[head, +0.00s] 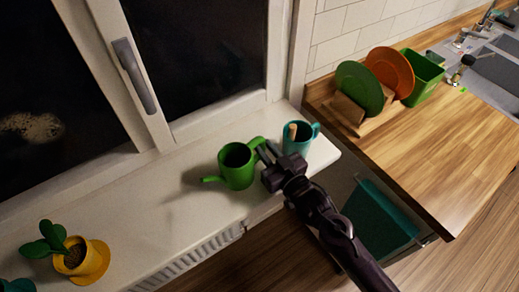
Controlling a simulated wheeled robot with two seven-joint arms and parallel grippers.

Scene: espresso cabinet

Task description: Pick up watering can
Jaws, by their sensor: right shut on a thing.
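The green watering can (237,167) stands on the white windowsill below the window. Its spout points left and its handle is on the right side. My right gripper (266,153) reaches in from the lower right and is shut on the can's handle. The exact contact of the fingers is small and partly hidden. The can appears upright, at or very near the sill surface. My left gripper is not in view.
A teal mug (298,138) stands close to the right gripper. A yellow pot (91,262) with a plant sits at the sill's left. A dish rack with a green plate (359,88) and an orange plate (390,72) stands on the wooden counter (450,150).

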